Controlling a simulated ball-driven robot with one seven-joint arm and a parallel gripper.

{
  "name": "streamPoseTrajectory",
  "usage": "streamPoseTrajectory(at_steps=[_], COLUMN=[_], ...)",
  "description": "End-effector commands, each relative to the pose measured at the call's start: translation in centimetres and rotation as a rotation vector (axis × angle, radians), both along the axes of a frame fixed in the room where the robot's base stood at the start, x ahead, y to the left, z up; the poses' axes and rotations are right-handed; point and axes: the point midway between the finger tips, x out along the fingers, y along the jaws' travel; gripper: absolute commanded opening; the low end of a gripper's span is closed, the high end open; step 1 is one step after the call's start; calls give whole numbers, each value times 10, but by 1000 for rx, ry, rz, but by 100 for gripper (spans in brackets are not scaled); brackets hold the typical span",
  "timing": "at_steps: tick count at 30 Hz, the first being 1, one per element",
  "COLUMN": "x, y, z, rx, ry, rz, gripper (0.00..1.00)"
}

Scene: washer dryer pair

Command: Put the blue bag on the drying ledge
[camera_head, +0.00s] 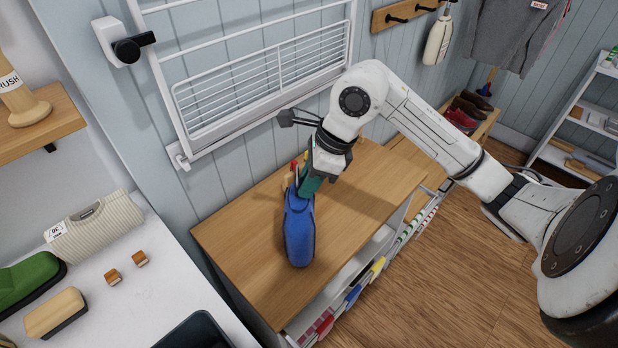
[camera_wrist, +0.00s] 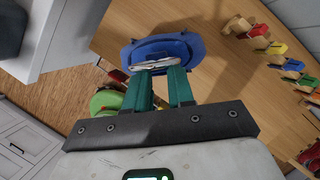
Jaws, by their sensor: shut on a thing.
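The blue bag (camera_head: 299,232) is over the wooden top (camera_head: 370,205) in the head view; I cannot tell whether it touches the wood. My gripper (camera_head: 307,186), with green fingers, is at the bag's upper end and is shut on it. In the wrist view the fingers (camera_wrist: 160,80) close at a pale strip on the near side of the blue bag (camera_wrist: 192,44). Which surface is the drying ledge is not clear; a white wire drying rack (camera_head: 262,85) is on the wall behind the wooden top.
A white counter at left holds a rolled knit (camera_head: 95,228), a green shoe (camera_head: 25,280), a brush (camera_head: 55,312) and small wooden blocks. Colourful items sit in the shelf under the wooden top. A shoe bench (camera_head: 470,120) is at back right.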

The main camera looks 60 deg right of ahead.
Motion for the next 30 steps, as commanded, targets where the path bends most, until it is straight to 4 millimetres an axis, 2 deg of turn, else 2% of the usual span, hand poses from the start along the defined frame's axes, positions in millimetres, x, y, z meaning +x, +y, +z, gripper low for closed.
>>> streamPoseTrajectory(at_steps=[11,12,19,30], x=[0,0,0,0], y=[0,0,0,0], z=[-3,-2,-2,3], rx=[-1,0,0,1], ry=[-2,0,0,1], rz=[1,0,0,-1], gripper=[0,26,48,48])
